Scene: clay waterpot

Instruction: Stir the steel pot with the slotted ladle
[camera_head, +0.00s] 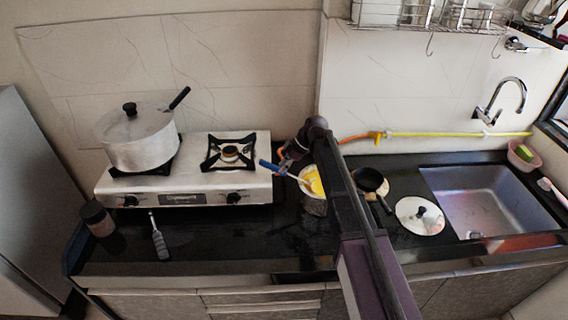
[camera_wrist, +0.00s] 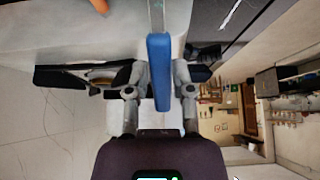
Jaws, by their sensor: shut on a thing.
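My gripper (camera_head: 287,160) is shut on the blue handle of the slotted ladle (camera_head: 269,166), to the right of the stove. In the wrist view the blue handle (camera_wrist: 158,60) stands between the two fingers of my gripper (camera_wrist: 160,85), with a thin metal shaft running on from it. In the head view the shaft slants down right to a small steel pot (camera_head: 314,207) on the counter. This pot holds something yellow (camera_head: 315,182). The ladle's lower end is at or in the yellow contents; my arm partly covers the pot, and I cannot see the slots.
A large lidded silver pot (camera_head: 143,151) stands on the left burner; the right burner (camera_head: 231,153) is empty. A dark pan (camera_head: 370,180) and a lid (camera_head: 420,215) lie right of my arm, before the sink (camera_head: 490,205). A bottle (camera_head: 97,218) and grey-handled utensil (camera_head: 159,240) are front left.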

